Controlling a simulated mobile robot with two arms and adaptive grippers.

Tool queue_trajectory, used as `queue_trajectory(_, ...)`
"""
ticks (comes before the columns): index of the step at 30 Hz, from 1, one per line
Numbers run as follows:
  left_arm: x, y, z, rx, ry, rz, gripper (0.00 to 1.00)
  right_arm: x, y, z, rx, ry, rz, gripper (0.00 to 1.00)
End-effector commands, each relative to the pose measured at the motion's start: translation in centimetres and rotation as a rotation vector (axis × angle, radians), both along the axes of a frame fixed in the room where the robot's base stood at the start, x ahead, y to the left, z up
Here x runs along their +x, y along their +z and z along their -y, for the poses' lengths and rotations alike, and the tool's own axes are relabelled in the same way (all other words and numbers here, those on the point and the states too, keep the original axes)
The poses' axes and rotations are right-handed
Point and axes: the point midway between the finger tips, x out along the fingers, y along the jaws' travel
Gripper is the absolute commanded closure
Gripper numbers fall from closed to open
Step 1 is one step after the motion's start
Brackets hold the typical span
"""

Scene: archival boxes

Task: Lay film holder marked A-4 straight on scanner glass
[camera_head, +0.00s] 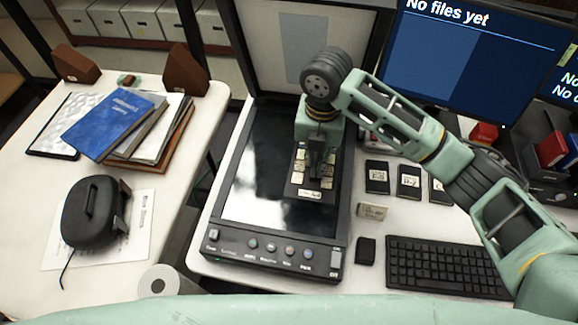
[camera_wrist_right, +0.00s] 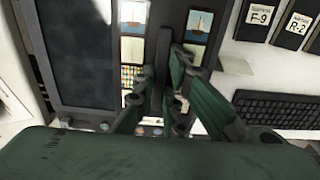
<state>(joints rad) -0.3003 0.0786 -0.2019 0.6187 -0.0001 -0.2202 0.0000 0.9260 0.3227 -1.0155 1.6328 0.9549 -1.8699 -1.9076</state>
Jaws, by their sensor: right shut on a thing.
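The open scanner has a dark glass (camera_head: 262,155), partly bright with reflection; the glass also shows in the right wrist view (camera_wrist_right: 75,50). My right gripper (camera_head: 316,166) points down over the glass's right part. It is shut on the film holder (camera_head: 309,193), a dark frame with several small pictures. In the right wrist view, the gripper (camera_wrist_right: 162,85) closes on the holder's raised middle bar (camera_wrist_right: 160,45). The holder looks roughly in line with the glass; I cannot tell whether it touches it. Its label is too small to read. My left gripper is not in view.
Right of the scanner lie dark holders (camera_head: 377,177), marked F-9 (camera_wrist_right: 260,15) and R-2 (camera_wrist_right: 297,27) in the wrist view. A keyboard (camera_head: 447,265) is at front right, a monitor (camera_head: 470,60) behind. The scanner's raised lid (camera_head: 265,40) stands behind the glass.

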Motion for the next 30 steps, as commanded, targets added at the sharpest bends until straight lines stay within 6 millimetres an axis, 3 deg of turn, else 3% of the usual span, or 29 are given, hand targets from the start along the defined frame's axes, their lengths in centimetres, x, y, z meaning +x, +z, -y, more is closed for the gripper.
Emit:
queue_trajectory(3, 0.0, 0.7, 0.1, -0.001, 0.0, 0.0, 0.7, 0.5, -1.4, -2.9, 0.0, 0.001, -0.002, 1.0)
queue_trajectory(9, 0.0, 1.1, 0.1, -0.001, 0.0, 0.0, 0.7, 1.2, -3.4, -5.8, 0.0, -0.001, -0.001, 1.0)
queue_trajectory(14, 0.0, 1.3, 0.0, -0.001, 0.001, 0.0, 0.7, 1.3, -4.3, -6.4, -0.001, -0.002, -0.001, 1.0)
queue_trajectory(21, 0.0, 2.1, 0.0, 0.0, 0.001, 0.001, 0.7, 1.3, -7.5, -6.3, -0.001, -0.003, 0.0, 1.0)
queue_trajectory(30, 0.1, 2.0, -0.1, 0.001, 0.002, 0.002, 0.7, 1.4, -7.9, -6.3, 0.0, -0.002, 0.002, 1.0)
